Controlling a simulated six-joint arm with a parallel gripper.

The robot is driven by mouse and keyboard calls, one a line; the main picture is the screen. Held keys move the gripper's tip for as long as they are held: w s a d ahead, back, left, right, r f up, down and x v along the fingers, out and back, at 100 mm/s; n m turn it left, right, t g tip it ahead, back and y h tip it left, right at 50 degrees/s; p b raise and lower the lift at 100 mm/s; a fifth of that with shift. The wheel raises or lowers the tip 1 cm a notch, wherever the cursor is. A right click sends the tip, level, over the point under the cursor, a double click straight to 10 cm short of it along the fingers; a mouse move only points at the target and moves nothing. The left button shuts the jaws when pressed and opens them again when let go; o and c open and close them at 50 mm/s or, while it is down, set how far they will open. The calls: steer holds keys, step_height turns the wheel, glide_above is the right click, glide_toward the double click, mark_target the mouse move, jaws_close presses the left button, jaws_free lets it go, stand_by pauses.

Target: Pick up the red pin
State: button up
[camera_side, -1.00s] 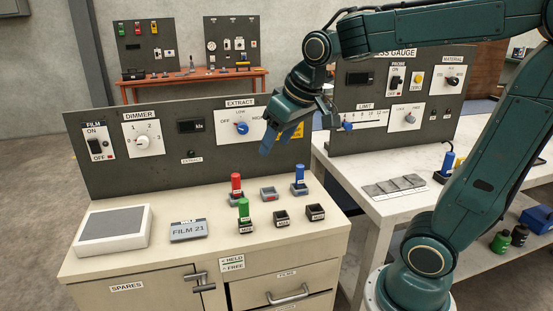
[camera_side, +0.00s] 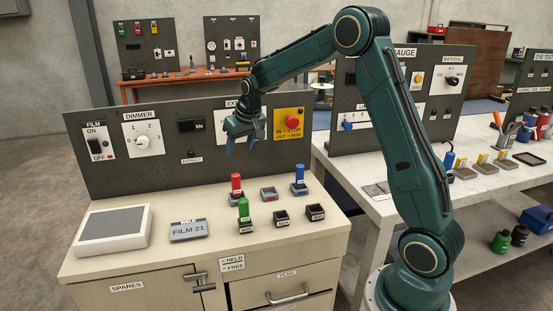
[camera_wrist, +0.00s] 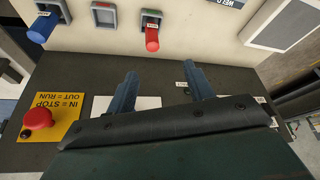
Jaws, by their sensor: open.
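The red pin (camera_side: 236,184) stands upright in a small dark socket at the back of the cabinet top. It also shows in the wrist view (camera_wrist: 152,38), ahead of and between my fingers. My gripper (camera_side: 240,147) is above and behind the pin, in front of the upright panel, pointing down. Its two blue fingers are spread and empty, and it touches nothing that I can see. In the wrist view my gripper (camera_wrist: 160,85) also shows a clear gap between the fingertips.
A blue pin (camera_side: 299,177) stands right of the red pin, and a green pin (camera_side: 243,211) stands in front. Between red and blue is an empty grey socket (camera_side: 268,193). A red stop button (camera_side: 292,122) juts from the panel. A film plate (camera_side: 188,231) lies left.

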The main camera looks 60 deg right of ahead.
mark_target(235, 174)
steer(key=shift+w+d+r+x, duration=0.1)
steer(key=shift+d+x, duration=0.25)
steer(key=shift+x, duration=1.75)
steer(key=shift+w+d+r+x, duration=0.1)
steer(key=shift+d+x, duration=0.25)
steer(key=shift+x, duration=1.75)
steer(key=shift+w+d+r+x, duration=0.1)
steer(key=shift+d+x, duration=0.25)
steer(key=shift+x, duration=1.8)
steer(key=shift+f, duration=0.1)
steer(key=shift+x, duration=2.55)
steer(key=shift+s, duration=0.15)
steer(key=c, duration=1)
jaws_close()
